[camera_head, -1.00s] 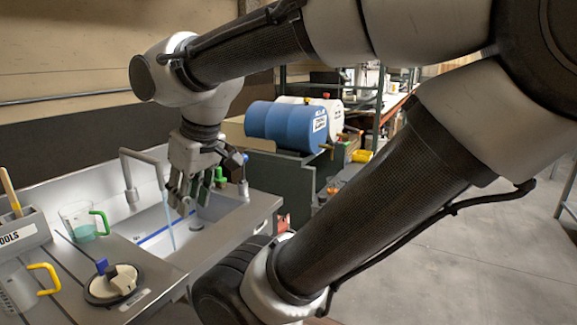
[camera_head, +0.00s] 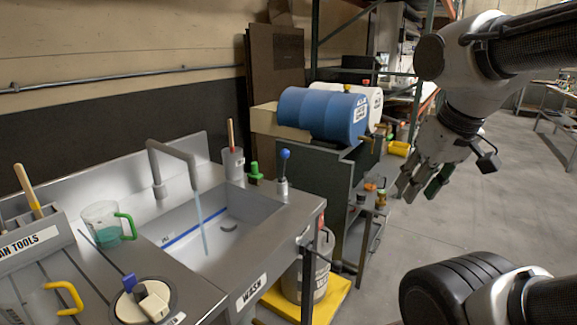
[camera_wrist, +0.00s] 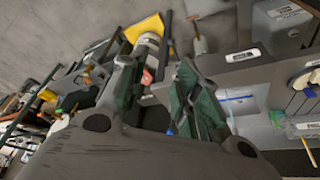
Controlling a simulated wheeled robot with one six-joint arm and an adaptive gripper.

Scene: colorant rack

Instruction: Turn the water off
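A grey faucet (camera_head: 178,150) arches over the metal sink (camera_head: 245,208) in the head view. A thin pale stream of water (camera_head: 202,225) runs from its spout into the basin. A lever with a blue ball knob (camera_head: 284,155) stands upright on the sink's right rim. My gripper (camera_head: 418,192) hangs in the air well to the right of the sink and lever, touching nothing. In the wrist view its two fingers (camera_wrist: 157,85) are spread, with nothing held between them.
Measuring jugs (camera_head: 103,224) are left of the basin.

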